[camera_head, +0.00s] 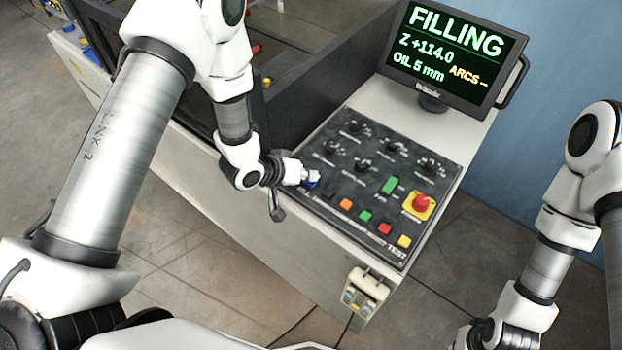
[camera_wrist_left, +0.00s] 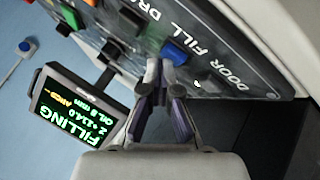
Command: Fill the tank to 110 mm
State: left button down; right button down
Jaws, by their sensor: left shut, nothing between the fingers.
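The control panel (camera_head: 375,180) has knobs and coloured buttons. My left gripper (camera_head: 312,177) is at its left edge, over a blue button (camera_head: 311,185). In the left wrist view the shut, empty fingers (camera_wrist_left: 165,78) are at the blue button (camera_wrist_left: 176,51), by the label FILL; I cannot tell whether they press it. The monitor (camera_head: 455,50) reads FILLING, Z +114.0, OIL 5 mm, ARCS --; it also shows in the left wrist view (camera_wrist_left: 75,108). The dark-walled tank (camera_head: 325,65) is behind my left arm, its inside mostly hidden. My right arm is at the right; its gripper is out of view.
Orange (camera_head: 346,204), green (camera_head: 365,216), red (camera_head: 384,229) and yellow (camera_head: 404,241) buttons line the panel's front. A red emergency knob (camera_head: 421,202) sits at its right. A handheld pendant (camera_head: 364,294) hangs on the front. Floor is open at the left.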

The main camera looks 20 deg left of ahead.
pick_arm(q)
jog(key=shift+r+p, duration=0.35)
jog(key=shift+r, duration=0.3)
notch_tip(320, 180, up, 5)
jog(key=p, duration=0.4)
dwell(0.5)
